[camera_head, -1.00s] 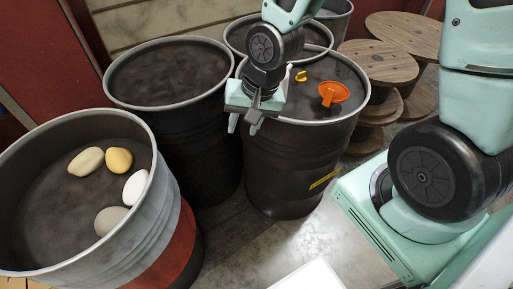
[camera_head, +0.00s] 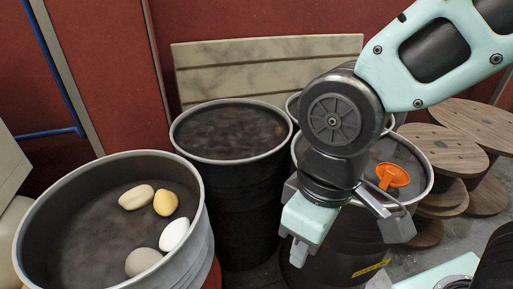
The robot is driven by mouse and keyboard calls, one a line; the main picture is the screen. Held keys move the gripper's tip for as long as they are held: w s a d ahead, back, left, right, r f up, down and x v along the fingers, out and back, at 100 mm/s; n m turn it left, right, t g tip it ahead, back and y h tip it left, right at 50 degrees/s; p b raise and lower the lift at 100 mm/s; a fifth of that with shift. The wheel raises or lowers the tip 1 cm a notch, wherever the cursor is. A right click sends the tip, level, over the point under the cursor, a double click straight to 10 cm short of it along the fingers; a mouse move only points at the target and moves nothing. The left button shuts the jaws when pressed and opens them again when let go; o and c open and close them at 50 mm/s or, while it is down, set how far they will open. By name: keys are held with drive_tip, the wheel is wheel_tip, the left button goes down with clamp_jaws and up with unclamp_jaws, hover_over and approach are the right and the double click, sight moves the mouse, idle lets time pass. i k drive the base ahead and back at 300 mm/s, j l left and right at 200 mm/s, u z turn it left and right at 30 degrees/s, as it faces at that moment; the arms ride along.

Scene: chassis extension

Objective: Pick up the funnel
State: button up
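The orange funnel (camera_head: 393,175) lies on the top of a dark barrel (camera_head: 412,150) right of centre in the head view. My gripper (camera_head: 352,243) hangs in front of that barrel, nearer the camera and left of the funnel. Its two fingers are spread wide apart and nothing shows between them. The gripper looks apart from the funnel. My wrist and forearm hide the left part of the barrel top.
A second dark barrel (camera_head: 232,131) stands to the left. A grey barrel (camera_head: 203,222) at the front left holds several egg-shaped stones (camera_head: 165,203). Wooden spools (camera_head: 448,150) stand at the right. A pale panel (camera_head: 262,55) leans on the red wall behind.

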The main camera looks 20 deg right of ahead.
sight(390, 175)
drive_tip(key=z, duration=0.7)
drive_tip(key=i+l+z, duration=0.15)
drive_tip(key=l+z, duration=0.3)
drive_tip(key=i+l+z, duration=0.25)
drive_tip(key=z, duration=0.2)
